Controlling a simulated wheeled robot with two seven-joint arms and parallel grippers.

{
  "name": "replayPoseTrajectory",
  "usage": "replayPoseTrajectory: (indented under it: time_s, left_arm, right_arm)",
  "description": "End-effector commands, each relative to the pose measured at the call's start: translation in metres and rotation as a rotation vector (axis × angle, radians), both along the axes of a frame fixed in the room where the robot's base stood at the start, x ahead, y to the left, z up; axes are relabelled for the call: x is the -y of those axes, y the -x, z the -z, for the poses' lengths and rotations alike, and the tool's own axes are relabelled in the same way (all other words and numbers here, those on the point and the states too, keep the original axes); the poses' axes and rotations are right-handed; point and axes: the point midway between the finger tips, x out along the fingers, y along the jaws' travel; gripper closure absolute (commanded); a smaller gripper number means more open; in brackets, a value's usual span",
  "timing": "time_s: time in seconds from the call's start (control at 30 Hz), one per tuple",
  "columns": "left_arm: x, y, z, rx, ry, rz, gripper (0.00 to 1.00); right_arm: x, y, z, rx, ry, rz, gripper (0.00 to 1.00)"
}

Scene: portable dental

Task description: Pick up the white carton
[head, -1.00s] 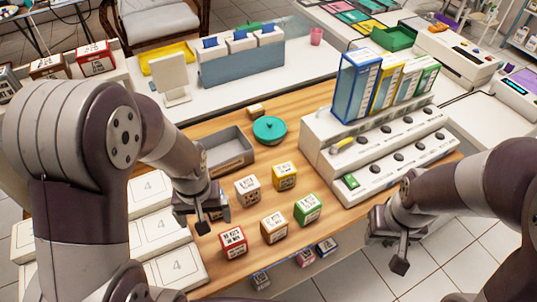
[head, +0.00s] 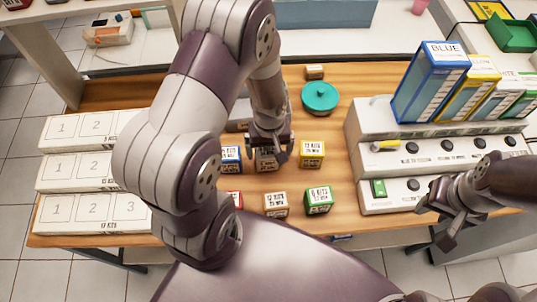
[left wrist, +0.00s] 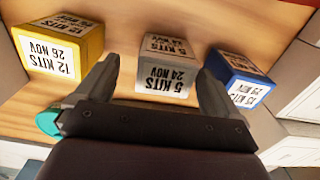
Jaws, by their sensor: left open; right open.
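In the head view the white carton (head: 266,161) is partly covered by my left gripper (head: 268,150). That gripper is open, with one finger on each side of the carton in the left wrist view (left wrist: 158,76). Small gaps seem to show beside the carton; I cannot tell whether either finger touches it. My right gripper (head: 437,222) is open and empty near the front of the white console.
Red, pale tan (head: 276,204) and green (head: 319,200) cartons stand in front. A teal round lid (head: 320,97) lies behind. The white console (head: 365,125) with binders is at right.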

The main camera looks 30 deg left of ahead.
Motion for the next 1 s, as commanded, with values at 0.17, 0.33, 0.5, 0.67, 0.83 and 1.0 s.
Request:
replayPoseTrajectory:
  time_s: [0.17, 0.33, 0.5, 0.67, 0.83, 1.0]
  left_arm:
    - [-0.004, 0.003, 0.034, -0.007, 0.001, -0.001, 0.04]
    - [-0.003, 0.003, 0.047, -0.004, 0.0, 0.0, 0.04]
    - [-0.003, 0.002, 0.047, -0.002, 0.0, 0.0, 0.07]
    - [-0.003, 0.002, 0.047, -0.002, 0.0, 0.0, 0.6]
    - [-0.003, 0.002, 0.047, -0.002, 0.0, 0.0, 0.61]
    - [-0.003, 0.002, 0.044, -0.001, 0.001, 0.0, 0.61]
  right_arm:
    - [0.0, 0.0, -0.003, 0.001, 0.0, 0.0, 0.57]
    - [0.0, 0.0, -0.002, 0.0, 0.0, 0.0, 0.57]
    - [0.0, 0.0, -0.002, 0.0, 0.0, 0.0, 0.57]
    - [0.0, 0.0, -0.002, 0.0, 0.0, 0.0, 0.57]
    - [0.0, 0.0, -0.002, 0.0, 0.0, 0.0, 0.57]
    - [0.0, 0.0, -0.002, 0.0, 0.0, 0.0, 0.57]
